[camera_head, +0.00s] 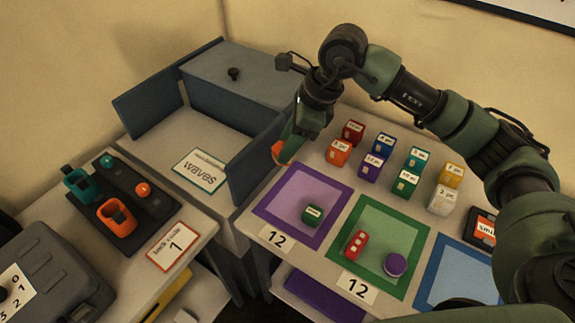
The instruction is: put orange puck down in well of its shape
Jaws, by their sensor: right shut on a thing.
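My right gripper (289,148) hangs at upper centre, near the open grey bin's right wall and above the back left part of the table. It is shut on the orange puck (277,152), of which only a part shows beside the fingers. The puck is held in the air. My left gripper is not in view.
Several labelled cubes (409,182) stand at the back of the table. Purple (270,213), green (343,240) and blue (433,289) bordered squares lie in front. A purple puck (396,264) sits on the green one. The bin's upright walls (252,165) stand between the tables.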

